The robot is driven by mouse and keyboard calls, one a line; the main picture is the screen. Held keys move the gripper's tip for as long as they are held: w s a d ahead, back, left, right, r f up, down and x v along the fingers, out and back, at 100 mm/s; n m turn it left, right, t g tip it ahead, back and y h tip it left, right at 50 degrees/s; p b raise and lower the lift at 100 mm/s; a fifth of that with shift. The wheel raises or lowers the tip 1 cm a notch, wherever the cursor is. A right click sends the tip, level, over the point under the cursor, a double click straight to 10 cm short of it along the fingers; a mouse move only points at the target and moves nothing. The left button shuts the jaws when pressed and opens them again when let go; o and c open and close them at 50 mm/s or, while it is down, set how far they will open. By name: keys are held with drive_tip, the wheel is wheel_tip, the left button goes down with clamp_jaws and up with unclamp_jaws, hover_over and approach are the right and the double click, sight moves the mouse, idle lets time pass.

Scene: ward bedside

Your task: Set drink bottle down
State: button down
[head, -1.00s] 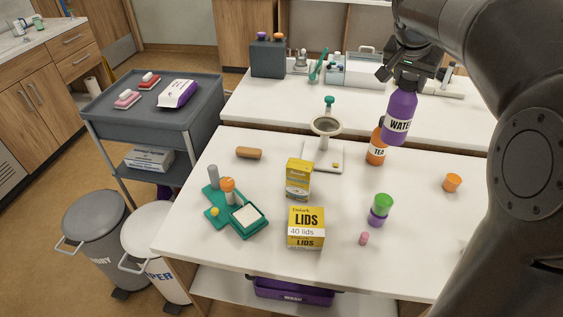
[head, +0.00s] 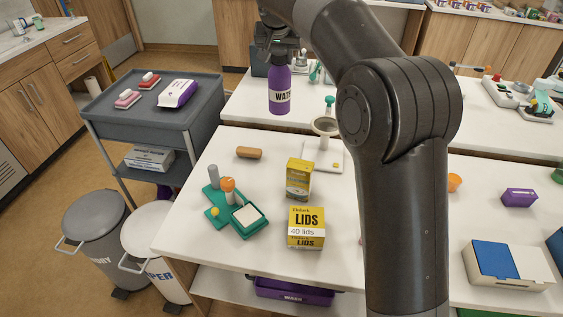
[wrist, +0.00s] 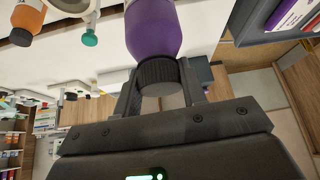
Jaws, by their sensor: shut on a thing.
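The drink bottle (head: 279,92) is purple, labelled "WATE…", with a dark cap. It is upright in the head view, over the left part of the back white table (head: 240,105). My gripper (head: 279,52) is shut on it at the top, fingers on either side of the cap. In the wrist view, my gripper (wrist: 160,82) grips the dark cap, and the purple bottle body (wrist: 153,30) runs out of the top of the picture. Whether the base touches the table or hangs above it, I cannot tell.
A grey trolley (head: 150,115) is at left. An orange bottle (wrist: 28,18) shows in the wrist view. My arm hides the middle right.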

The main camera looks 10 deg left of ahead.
wheel_tip(320, 180, down, 21)
drive_tip(key=shift+d, duration=0.25)
idle(0.4)
drive_tip(key=shift+f, duration=0.2)
drive_tip(key=c, duration=0.9)
unclamp_jaws()
